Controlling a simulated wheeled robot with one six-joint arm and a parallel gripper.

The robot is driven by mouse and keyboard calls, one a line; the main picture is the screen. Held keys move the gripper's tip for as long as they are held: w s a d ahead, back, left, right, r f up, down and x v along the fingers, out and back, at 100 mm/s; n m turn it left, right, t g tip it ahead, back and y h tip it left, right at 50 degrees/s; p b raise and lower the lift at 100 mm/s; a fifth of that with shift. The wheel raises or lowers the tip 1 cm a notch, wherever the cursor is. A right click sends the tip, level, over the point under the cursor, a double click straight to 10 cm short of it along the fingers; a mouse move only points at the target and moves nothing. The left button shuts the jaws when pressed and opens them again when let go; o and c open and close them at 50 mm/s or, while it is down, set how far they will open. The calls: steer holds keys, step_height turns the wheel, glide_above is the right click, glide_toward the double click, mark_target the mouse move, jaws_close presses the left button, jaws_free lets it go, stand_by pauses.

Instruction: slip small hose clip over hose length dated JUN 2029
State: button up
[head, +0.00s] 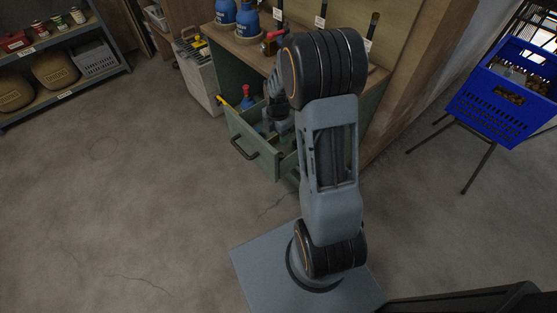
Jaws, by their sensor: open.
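My gripper (270,127) is down at the open green drawer (262,160) of the workbench. It is open, but its fingertips are small and hard to make out, and my arm covers much of the drawer's right side. I cannot pick out a hose clip, a hose length or a JUN 2029 date label in this view.
A shelf (65,85) is at far left, a blue crate (505,95) on a stand at right. The left floor is clear.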

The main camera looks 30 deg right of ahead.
step_height(320, 180, down, 7)
steer(key=shift+f+b, duration=0.2)
steer(key=shift+b, duration=0.5)
steer(key=shift+s+d+f+b, duration=0.15)
steer(key=shift+f+b, duration=0.3)
steer(key=shift+f, duration=0.85)
steer(key=shift+d+f+b, duration=0.1)
steer(key=shift+f+b, duration=0.35)
steer(key=shift+f, duration=0.85)
steer(key=c, duration=1)
steer(key=shift+r, duration=0.15)
